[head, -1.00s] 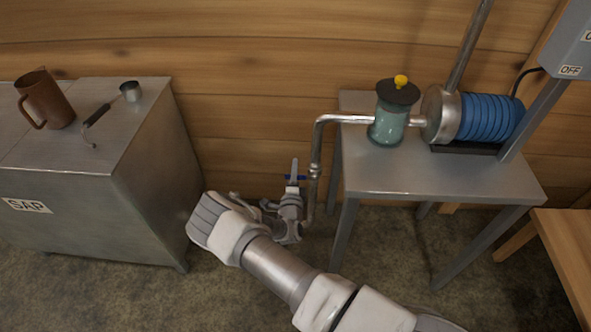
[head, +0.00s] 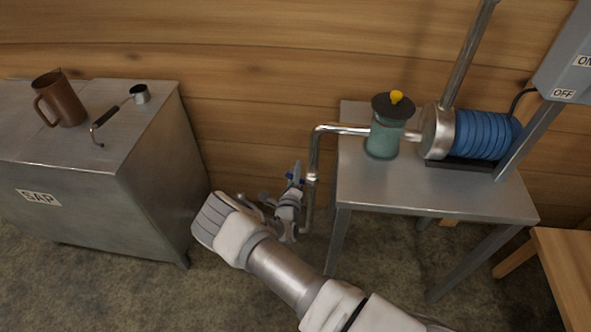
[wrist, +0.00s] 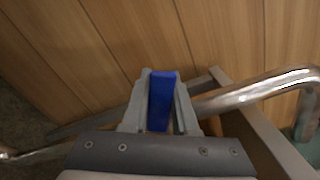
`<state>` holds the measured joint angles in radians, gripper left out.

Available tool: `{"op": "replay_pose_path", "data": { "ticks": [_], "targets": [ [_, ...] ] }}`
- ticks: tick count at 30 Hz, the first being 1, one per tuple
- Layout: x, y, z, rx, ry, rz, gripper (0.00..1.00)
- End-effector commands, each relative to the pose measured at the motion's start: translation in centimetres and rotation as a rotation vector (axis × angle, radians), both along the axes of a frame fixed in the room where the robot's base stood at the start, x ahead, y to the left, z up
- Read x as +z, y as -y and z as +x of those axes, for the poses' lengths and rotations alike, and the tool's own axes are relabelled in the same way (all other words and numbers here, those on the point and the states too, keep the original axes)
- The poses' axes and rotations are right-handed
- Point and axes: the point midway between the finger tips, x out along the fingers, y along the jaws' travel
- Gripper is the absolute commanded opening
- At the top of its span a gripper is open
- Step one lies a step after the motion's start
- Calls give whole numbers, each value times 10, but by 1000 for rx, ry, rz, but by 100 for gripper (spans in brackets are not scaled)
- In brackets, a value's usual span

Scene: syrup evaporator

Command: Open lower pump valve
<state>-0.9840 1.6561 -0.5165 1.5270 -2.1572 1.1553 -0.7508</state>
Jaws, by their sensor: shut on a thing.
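The blue valve handle (wrist: 161,98) sits between the two grey fingers of my gripper (wrist: 160,82) in the wrist view, and the fingers are shut on it. In the head view my gripper (head: 294,184) is at the low pipe, left of the pump table, and small blue bits of the handle (head: 290,177) show around the fingers. The valve body is mostly hidden behind my gripper and wrist. The metal pipe (head: 314,152) rises beside it and bends right toward the pump.
The blue pump (head: 484,134) and a teal jar (head: 384,142) with a yellow knob stand on the metal table (head: 440,196). At left, a metal SAP tank (head: 90,205) carries a brown pitcher (head: 66,102) and a ladle (head: 119,114). The wooden wall is close behind.

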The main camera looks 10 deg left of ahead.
Motion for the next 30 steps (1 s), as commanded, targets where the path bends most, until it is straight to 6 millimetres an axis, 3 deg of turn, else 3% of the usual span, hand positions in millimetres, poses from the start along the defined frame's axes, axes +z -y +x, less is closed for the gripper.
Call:
{"op": "replay_pose_path", "data": {
  "ticks": [14,30],
  "targets": [
    [15,11,-1,-1,8,282,0],
    [15,13,-1,0,9,329,0]
  ]
}}
